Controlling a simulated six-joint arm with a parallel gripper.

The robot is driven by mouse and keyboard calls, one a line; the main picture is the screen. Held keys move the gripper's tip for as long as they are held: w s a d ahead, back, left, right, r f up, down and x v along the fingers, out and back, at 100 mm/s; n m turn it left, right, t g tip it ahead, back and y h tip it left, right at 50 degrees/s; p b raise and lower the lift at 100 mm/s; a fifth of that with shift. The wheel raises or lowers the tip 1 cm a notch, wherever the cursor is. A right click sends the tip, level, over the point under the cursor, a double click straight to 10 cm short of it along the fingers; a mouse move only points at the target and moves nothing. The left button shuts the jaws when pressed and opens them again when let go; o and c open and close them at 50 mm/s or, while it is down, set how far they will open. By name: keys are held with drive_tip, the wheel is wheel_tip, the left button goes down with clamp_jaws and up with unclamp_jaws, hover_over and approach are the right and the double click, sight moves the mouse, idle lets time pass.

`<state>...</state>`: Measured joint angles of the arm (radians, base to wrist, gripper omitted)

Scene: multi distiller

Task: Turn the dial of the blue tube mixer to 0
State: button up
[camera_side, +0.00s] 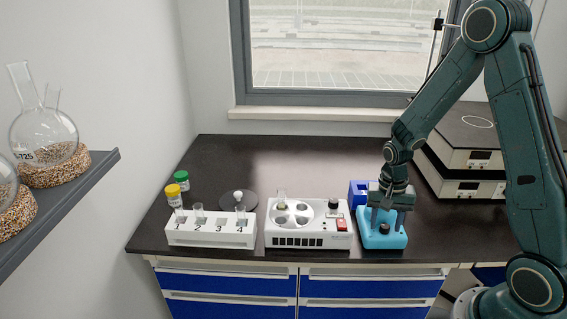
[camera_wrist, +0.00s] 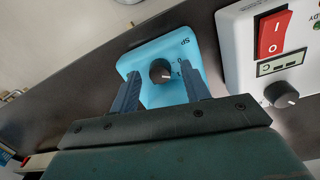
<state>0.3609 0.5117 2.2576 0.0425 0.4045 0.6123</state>
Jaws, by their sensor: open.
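The blue tube mixer (camera_side: 382,242) stands near the front edge of the bench, right of the white centrifuge-like device. Its black round dial (camera_side: 384,229) faces up at the front; the dial also shows in the wrist view (camera_wrist: 160,70). In the wrist view the light-blue mixer top (camera_wrist: 150,54) carries partly hidden lettering and small marks by the dial, with a 0 seemingly just right of it. My gripper (camera_side: 387,217) is open above the mixer. In the wrist view its two fingers (camera_wrist: 160,75) stand on either side of the dial, apart from it.
The white device (camera_side: 308,240) with a red switch stands close left of the mixer. Further left is a white numbered tube rack (camera_side: 210,234). Stacked white units (camera_side: 470,160) stand behind right. Flasks sit on a wall shelf (camera_side: 80,200). The bench's middle rear is clear.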

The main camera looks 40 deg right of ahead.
wheel_tip(320, 180, up, 13)
drive_tip(key=s+a+r+n+t, duration=0.5)
drive_tip(key=s+a+r+n, duration=0.5)
drive_tip(key=s+a+r, duration=0.1)
drive_tip(key=shift+s+a+r+t, duration=0.3)
drive_tip(key=shift+a+r, duration=0.25)
drive_tip(key=shift+r, duration=0.3)
idle(1.1)
drive_tip(key=shift+w, duration=0.1)
idle(0.4)
drive_tip(key=m+g, duration=0.5)
drive_tip(key=m, duration=0.2)
hover_over(382, 225)
wheel_tip(382, 225, down, 12)
drive_tip(key=shift+f, duration=0.15)
